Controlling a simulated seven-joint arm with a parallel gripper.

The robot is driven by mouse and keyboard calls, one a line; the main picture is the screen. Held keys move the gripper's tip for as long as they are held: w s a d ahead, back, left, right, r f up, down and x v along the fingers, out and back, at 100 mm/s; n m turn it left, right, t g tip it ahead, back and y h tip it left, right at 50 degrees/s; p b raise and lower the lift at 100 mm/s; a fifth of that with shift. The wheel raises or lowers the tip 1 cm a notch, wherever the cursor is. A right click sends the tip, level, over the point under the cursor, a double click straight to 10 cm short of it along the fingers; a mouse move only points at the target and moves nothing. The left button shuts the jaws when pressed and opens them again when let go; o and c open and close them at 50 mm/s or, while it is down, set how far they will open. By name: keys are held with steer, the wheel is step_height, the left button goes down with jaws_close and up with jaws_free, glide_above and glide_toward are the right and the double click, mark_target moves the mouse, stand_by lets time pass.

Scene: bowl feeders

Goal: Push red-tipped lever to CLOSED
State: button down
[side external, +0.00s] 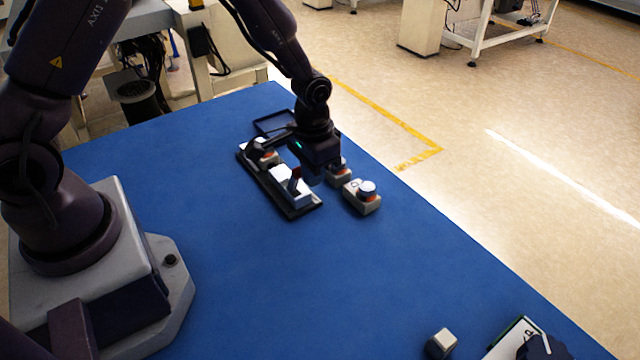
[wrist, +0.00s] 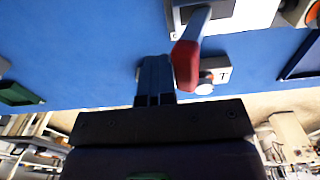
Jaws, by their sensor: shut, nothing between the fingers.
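The red-tipped lever (side external: 294,182) stands up from a white block on a dark base plate (side external: 302,211) on the blue table. In the wrist view the lever shows a grey shaft and a red tip (wrist: 186,64), with part of its white housing (wrist: 240,14) at the top. My gripper (wrist: 156,72) is shut and empty. Its fingertips are right beside the red tip, on its left in the wrist view; I cannot tell whether they touch. In the side view my gripper (side external: 314,180) is just right of the lever. No CLOSED marking is readable.
A dark tray frame (side external: 274,123) lies at the far end. A small white-topped object (side external: 442,340) is at the front right. The front middle table is clear.

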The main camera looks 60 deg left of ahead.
steer(key=shift+a+f, duration=0.2)
steer(key=shift+a, duration=1)
steer(key=shift+a+f, duration=0.15)
steer(key=shift+a, duration=1)
steer(key=shift+s+a, duration=0.1)
steer(key=shift+a, duration=0.75)
steer(key=shift+d, duration=0.2)
steer(key=shift+d+r, duration=0.1)
steer(key=shift+d, duration=0.2)
step_height(320, 180, up, 8)
